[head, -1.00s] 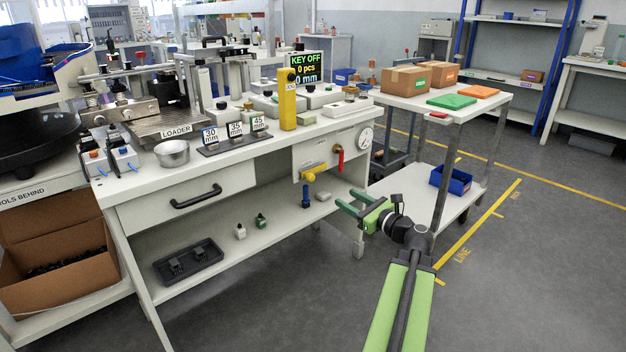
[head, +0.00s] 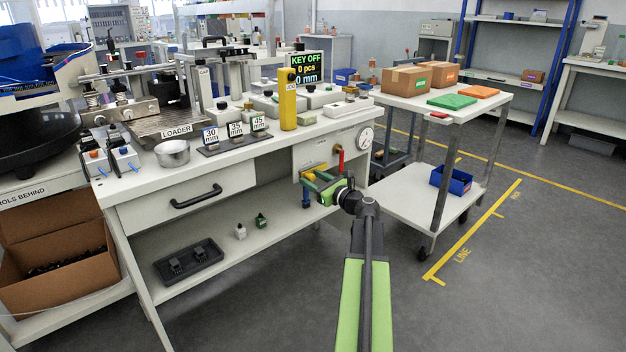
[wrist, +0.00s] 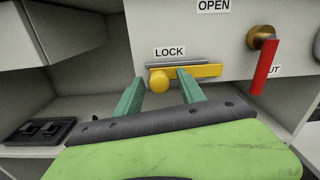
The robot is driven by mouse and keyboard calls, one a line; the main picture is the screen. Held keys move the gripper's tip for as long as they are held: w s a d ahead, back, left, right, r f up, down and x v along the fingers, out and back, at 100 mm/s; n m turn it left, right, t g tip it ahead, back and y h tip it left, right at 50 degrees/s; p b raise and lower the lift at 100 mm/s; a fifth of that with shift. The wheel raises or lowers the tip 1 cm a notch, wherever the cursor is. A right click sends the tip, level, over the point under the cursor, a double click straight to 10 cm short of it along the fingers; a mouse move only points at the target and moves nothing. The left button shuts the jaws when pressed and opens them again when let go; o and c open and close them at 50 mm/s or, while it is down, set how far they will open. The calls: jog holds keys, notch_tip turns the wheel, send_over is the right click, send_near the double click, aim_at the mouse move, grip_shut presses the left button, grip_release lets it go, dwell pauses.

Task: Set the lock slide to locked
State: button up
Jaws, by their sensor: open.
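The lock slide is a yellow bar with a round yellow knob (wrist: 159,81) at its left end, under the LOCK label (wrist: 169,52) in the wrist view. It sits on a grey rail on the white panel. My gripper (wrist: 161,88) is open, its green fingers on either side of the knob. Whether a finger touches the knob I cannot tell.
A red valve handle (wrist: 263,66) on a brass hub hangs right of the slide, below an OPEN label (wrist: 213,6). The drawer (head: 190,195) is to the left. A black tray (head: 188,262) and small bottles stand on the lower shelf. A cart (head: 410,195) stands to the right.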

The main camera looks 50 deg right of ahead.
jog(key=shift+w, duration=0.2)
jog(key=shift+c, duration=0.5)
grip_shut()
dwell(0.8)
